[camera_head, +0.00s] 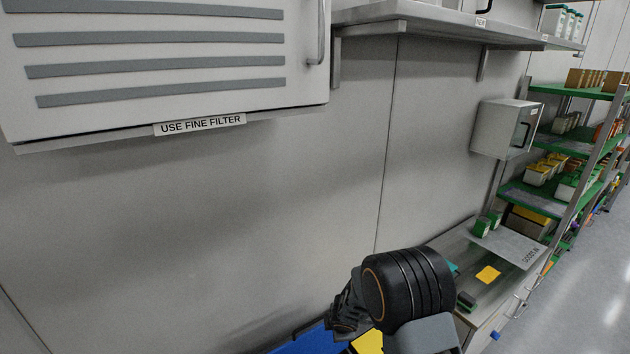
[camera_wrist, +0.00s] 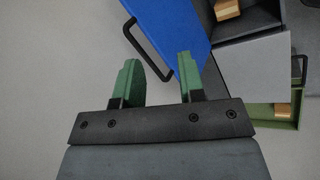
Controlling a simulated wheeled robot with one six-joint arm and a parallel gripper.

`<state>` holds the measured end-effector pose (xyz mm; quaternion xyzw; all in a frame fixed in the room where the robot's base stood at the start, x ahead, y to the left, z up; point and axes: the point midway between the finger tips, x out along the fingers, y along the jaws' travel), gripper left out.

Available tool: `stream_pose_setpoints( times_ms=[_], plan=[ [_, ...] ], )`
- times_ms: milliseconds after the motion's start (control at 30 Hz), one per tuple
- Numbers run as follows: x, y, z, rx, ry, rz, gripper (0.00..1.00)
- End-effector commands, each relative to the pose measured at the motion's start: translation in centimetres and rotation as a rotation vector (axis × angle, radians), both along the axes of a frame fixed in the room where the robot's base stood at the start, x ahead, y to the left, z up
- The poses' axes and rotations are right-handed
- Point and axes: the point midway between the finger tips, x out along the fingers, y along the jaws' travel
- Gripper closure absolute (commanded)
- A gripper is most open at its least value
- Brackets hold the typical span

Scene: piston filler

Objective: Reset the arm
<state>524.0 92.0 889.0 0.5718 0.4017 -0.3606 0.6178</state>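My gripper (camera_wrist: 158,82) shows in the wrist view with its two green fingers apart and nothing between them. It is open and empty, with pale grey surface behind the left finger and a blue panel (camera_wrist: 170,28) behind the right one. In the head view my black arm link rises at the lower middle. The fingers cannot be made out there.
A louvred cabinet (camera_head: 165,75) labelled "USE FINE FILTER" hangs upper left. A metal shelf (camera_head: 440,22) and a small grey box (camera_head: 500,130) are on the wall. A bench (camera_head: 465,260) and green shelving (camera_head: 545,200) stand right. A black handle (camera_wrist: 145,45) edges the blue panel.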

Motion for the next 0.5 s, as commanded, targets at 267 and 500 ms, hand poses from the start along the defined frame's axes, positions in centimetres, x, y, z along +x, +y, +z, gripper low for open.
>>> stream_pose_setpoints(
  times_ms=[267, 500],
  plan=[
    [-6.4, -6.9, 9.4, 0.039, 0.049, -0.776, 0.64],
    [-15.2, -8.7, 17.6, 0.241, 0.135, -1.318, 0.64]
  ],
)
